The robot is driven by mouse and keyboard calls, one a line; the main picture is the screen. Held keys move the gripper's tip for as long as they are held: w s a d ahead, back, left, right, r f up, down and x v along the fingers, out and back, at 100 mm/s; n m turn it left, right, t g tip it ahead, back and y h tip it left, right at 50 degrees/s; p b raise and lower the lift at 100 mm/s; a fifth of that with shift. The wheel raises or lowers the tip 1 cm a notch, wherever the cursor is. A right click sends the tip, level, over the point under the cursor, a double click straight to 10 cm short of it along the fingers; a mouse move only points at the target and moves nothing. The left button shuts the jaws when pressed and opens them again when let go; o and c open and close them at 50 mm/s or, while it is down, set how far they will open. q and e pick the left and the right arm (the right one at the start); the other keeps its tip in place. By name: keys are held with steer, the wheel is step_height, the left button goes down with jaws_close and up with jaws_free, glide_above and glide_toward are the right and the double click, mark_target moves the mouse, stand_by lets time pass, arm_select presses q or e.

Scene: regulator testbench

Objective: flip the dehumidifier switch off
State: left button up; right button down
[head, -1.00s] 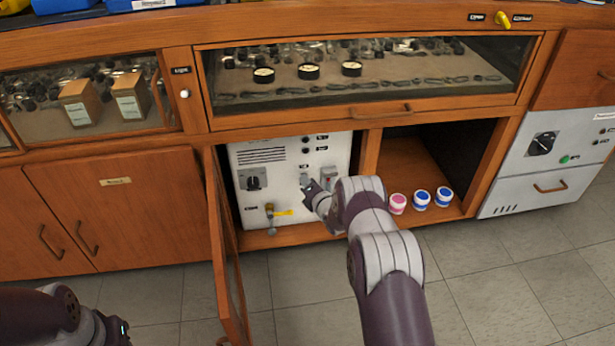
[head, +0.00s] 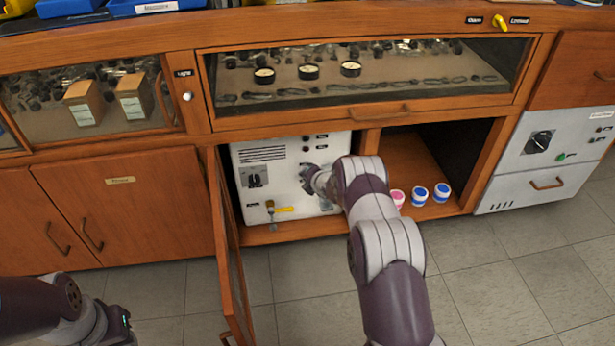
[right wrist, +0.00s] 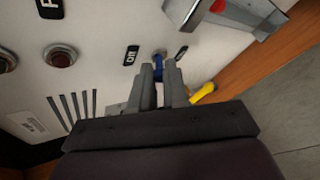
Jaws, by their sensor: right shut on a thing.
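The white dehumidifier panel (head: 282,160) stands in the open lower cabinet bay. In the right wrist view, a small blue switch (right wrist: 159,56) sits on the panel between an "Off" label (right wrist: 131,55) and another label (right wrist: 181,52). My right gripper (right wrist: 160,72) is shut on the switch, its fingertips partly hiding it. In the head view the right gripper (head: 310,178) is at the panel's right half, and my arm hides that part of the panel. My left gripper (head: 124,322) is low at the left, away from the cabinet; its fingers cannot be made out.
The panel also carries a rotary knob (head: 254,177) and a yellow-handled valve (head: 284,209). A grey metal fixture with a red part (right wrist: 236,14) is close to my right gripper. The open cabinet door (head: 229,255) stands left of my arm. Several small jars (head: 420,196) stand in the right bay.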

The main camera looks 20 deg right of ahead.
steer(key=c, duration=1.1)
jaws_free()
steer(key=p+v, duration=0.6)
steer(key=v, duration=0.6)
steer(key=shift+s+r, duration=0.15)
steer(key=shift+s, duration=0.15)
